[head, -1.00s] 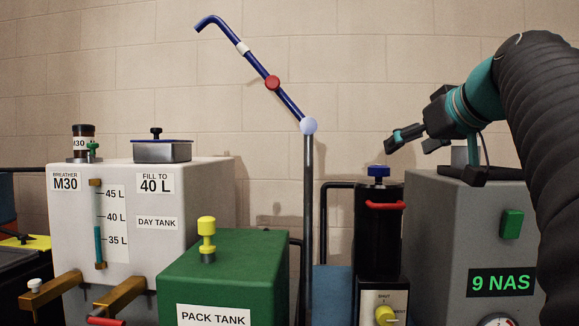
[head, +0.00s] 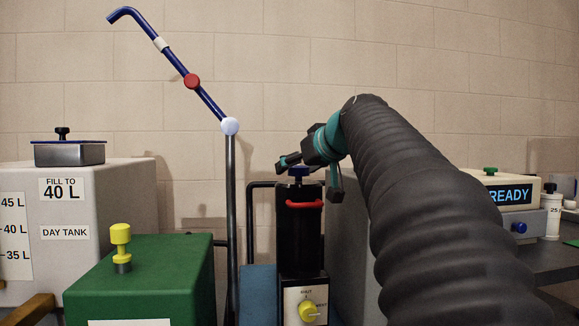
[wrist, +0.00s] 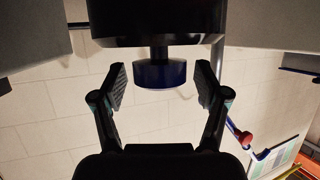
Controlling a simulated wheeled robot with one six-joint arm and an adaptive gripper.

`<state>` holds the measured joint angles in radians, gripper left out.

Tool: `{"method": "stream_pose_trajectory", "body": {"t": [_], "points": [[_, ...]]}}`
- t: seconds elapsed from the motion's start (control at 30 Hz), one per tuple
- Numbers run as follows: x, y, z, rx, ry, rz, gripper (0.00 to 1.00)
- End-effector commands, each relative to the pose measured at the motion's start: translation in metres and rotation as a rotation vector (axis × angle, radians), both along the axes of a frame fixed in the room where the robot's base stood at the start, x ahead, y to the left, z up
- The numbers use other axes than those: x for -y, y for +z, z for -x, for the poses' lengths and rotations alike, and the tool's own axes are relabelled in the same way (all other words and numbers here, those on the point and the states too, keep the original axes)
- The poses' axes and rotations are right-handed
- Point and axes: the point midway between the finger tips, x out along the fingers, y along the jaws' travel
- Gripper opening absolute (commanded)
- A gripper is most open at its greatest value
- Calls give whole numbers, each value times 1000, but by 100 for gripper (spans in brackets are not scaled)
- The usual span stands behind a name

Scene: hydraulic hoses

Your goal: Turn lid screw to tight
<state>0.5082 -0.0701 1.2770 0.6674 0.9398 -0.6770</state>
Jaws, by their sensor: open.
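The lid screw appears to be the dark blue knob (head: 299,171) on a short stem on top of the black canister (head: 299,238). In the wrist view the same knob (wrist: 160,74) shows large below the canister's dark top, so that view looks inverted. My gripper (head: 309,178) is at the knob in the head view, with its fingers spread to either side. In the wrist view my gripper (wrist: 161,84) is open, one finger on each side of the knob, with a visible gap at both sides. No marking on the knob is readable.
The canister has a red handle (head: 304,205) and a yellow selector knob (head: 308,311) below. A slanted blue pipe (head: 207,100) on a post stands to the left. The green pack tank (head: 140,280) and white day tank (head: 120,200) are further left. My arm hides much on the right.

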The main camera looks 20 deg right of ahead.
Motion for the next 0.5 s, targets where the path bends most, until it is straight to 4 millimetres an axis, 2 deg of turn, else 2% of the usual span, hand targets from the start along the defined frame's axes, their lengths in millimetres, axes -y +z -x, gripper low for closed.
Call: {"method": "stream_pose_trajectory", "body": {"t": [0.07, 0.1, 0.3, 0.33, 0.5], "points": [[0, 0, 0, 0, 0, 0, 74], [0, 0, 0, 0, 0, 0, 69], [0, 0, 0, 0, 0, 0, 19], [0, 0, 0, 0, 0, 0, 13], [-1, 0, 0, -2, -10, 0, 13]]}}
